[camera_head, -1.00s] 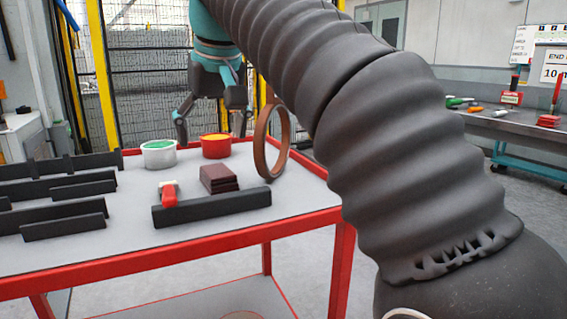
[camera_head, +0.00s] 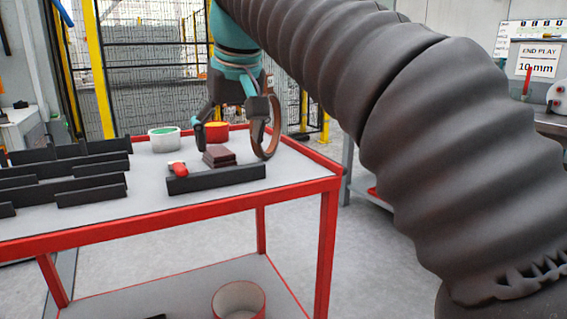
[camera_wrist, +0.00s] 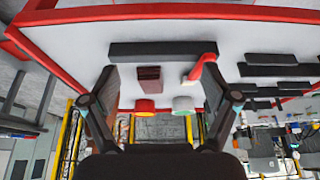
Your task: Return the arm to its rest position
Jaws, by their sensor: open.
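My arm with its grey ribbed sleeve crosses the upper right of the head view and ends in a teal wrist. My gripper (camera_head: 234,125) is open, with its dark fingers pointing down above the back right of the red-framed table (camera_head: 300,188). In the wrist view my gripper (camera_wrist: 158,85) shows both fingers spread with nothing between them. A brown ring (camera_head: 274,140) shows upright beside the right finger in the head view. I cannot tell whether it touches the finger or the table.
The table holds a green-filled tub (camera_head: 164,140), an orange-filled tub (camera_head: 216,132), brown plates (camera_head: 218,156), a red-handled tool (camera_head: 178,168) and several dark bars (camera_head: 216,179). A round container (camera_head: 238,301) stands on the lower shelf. A yellow-posted fence (camera_head: 102,70) stands behind.

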